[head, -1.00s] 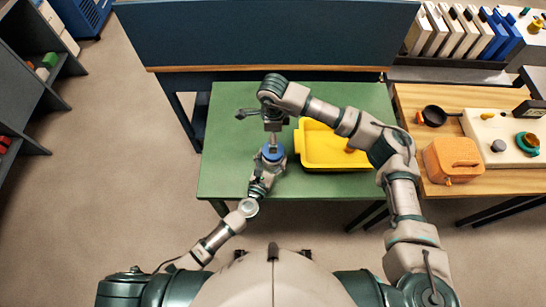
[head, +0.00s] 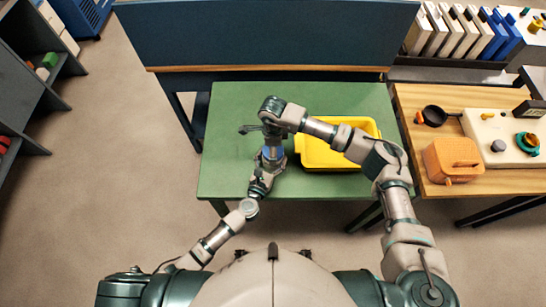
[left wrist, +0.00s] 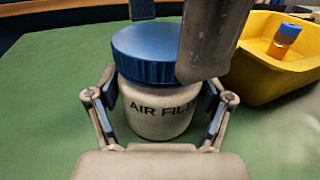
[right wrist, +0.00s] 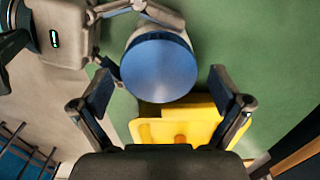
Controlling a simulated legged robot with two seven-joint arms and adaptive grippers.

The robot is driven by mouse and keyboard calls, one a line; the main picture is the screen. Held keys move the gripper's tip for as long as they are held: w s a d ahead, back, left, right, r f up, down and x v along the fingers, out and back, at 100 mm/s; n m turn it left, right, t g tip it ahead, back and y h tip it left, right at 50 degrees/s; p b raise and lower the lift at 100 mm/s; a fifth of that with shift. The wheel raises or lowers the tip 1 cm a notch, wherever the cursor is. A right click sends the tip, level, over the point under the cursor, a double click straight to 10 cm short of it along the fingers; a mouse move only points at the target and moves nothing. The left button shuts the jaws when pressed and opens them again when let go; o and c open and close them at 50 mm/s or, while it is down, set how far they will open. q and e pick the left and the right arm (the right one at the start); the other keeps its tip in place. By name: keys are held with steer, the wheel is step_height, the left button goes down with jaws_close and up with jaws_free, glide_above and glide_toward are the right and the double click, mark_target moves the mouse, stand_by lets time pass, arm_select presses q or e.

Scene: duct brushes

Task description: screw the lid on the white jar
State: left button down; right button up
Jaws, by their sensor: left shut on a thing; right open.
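The white jar (left wrist: 160,112), marked "AIR FILT...", stands upright on the green table with the blue lid (left wrist: 150,55) on its mouth. I cannot tell whether the lid's thread is engaged. My left gripper (left wrist: 157,112) is shut around the jar's body, one finger on each side. My right gripper (right wrist: 158,85) is open above the lid, which shows between and beyond its spread fingers in the right wrist view (right wrist: 158,65). One right finger hides part of the lid's right side in the left wrist view. In the head view, the right hand covers most of the jar.
A yellow bin (head: 325,157) stands just right of the jar, with an orange and blue item (left wrist: 284,40) in it. The green table (head: 232,120) is clear on the left.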

steer(key=c, duration=1.2)
steer(key=shift+m, duration=0.7)
steer(key=o, duration=1.2)
steer(key=shift+r, duration=0.15)
steer(key=shift+r, duration=2.15)
